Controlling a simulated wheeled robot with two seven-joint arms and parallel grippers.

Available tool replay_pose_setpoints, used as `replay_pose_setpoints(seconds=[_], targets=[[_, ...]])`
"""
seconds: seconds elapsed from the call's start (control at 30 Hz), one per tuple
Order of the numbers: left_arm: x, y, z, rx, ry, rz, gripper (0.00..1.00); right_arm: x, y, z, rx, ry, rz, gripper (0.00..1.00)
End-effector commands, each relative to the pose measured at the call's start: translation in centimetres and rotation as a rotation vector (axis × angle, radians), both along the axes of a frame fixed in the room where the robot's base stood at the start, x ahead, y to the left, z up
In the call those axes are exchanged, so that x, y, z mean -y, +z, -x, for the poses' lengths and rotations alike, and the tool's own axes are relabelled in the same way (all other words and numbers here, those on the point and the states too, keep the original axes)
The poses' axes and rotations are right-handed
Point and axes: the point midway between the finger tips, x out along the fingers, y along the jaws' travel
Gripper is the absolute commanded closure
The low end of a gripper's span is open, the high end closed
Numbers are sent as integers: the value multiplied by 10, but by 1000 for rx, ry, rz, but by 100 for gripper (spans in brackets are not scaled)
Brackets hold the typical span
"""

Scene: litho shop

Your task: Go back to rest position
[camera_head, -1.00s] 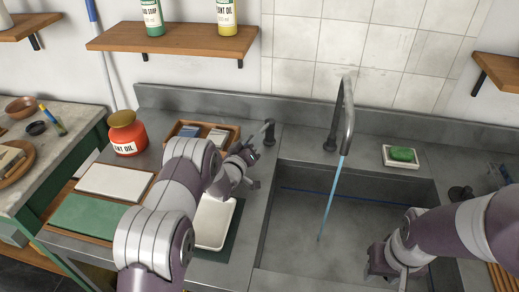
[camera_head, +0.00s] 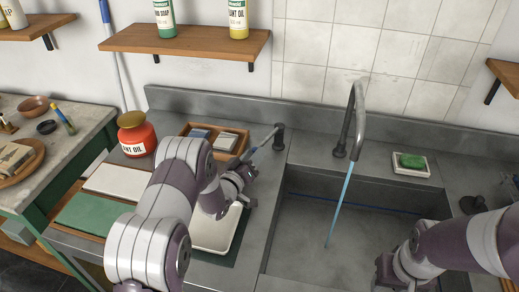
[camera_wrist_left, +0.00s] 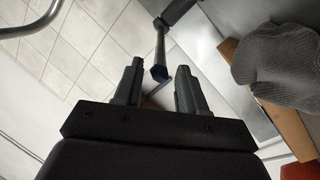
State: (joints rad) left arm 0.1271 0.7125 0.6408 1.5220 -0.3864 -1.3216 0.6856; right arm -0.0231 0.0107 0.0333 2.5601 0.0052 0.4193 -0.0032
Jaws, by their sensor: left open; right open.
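My left gripper (camera_head: 243,179) is near the tap lever (camera_head: 264,139) on the counter, left of the sink. In the left wrist view, the left gripper (camera_wrist_left: 157,85) has its two fingers apart with nothing held between them. The dark end of the lever (camera_wrist_left: 160,72) shows beyond the fingertips, and contact cannot be told. My right arm (camera_head: 455,243) reaches in from the right over the sink. The right gripper (camera_head: 388,272) is low at the front of the sink, its fingers partly hidden and cut by the picture's lower edge. It appears empty.
Water runs from the tap (camera_head: 354,120) into the sink (camera_head: 310,235). A white tray (camera_head: 216,236) lies under my left arm. A wooden box (camera_head: 238,147) and a red oil jar (camera_head: 136,137) stand behind it. Green soap (camera_head: 411,161) sits in a dish at right. A shelf (camera_head: 190,40) hangs above.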

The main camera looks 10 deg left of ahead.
Motion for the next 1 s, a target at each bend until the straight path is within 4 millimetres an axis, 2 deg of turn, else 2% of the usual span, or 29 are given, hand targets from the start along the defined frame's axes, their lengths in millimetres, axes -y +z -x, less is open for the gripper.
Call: replay_pose_setpoints(seconds=[0.17, 0.6, 0.67, 0.77, 0.83, 0.87, 0.97, 1.0], targets=[[-4, 0, 17, 0, 0, 0, 59, 0, -3, 0, 0, 0, 0, 57], [-4, 1, 17, -5, 2, -5, 59, 0, -3, 0, 0, 0, 0, 57], [-5, 3, 17, -35, 12, -32, 59, 0, -3, 0, 0, 0, 0, 57], [-6, 6, 22, -173, 44, -144, 59, 0, -2, 0, 0, 0, 0, 57], [-9, 10, 41, -346, 66, -267, 59, 0, -3, 0, 0, 0, 0, 57], [-10, 12, 57, -439, 69, -327, 59, 0, -3, 0, 0, 0, 0, 57], [-11, 16, 138, -775, 25, -501, 59, 0, -3, 0, 0, 0, 0, 57], [-10, 17, 175, -895, -12, -548, 59, 0, -3, 0, 0, 0, 0, 57]])
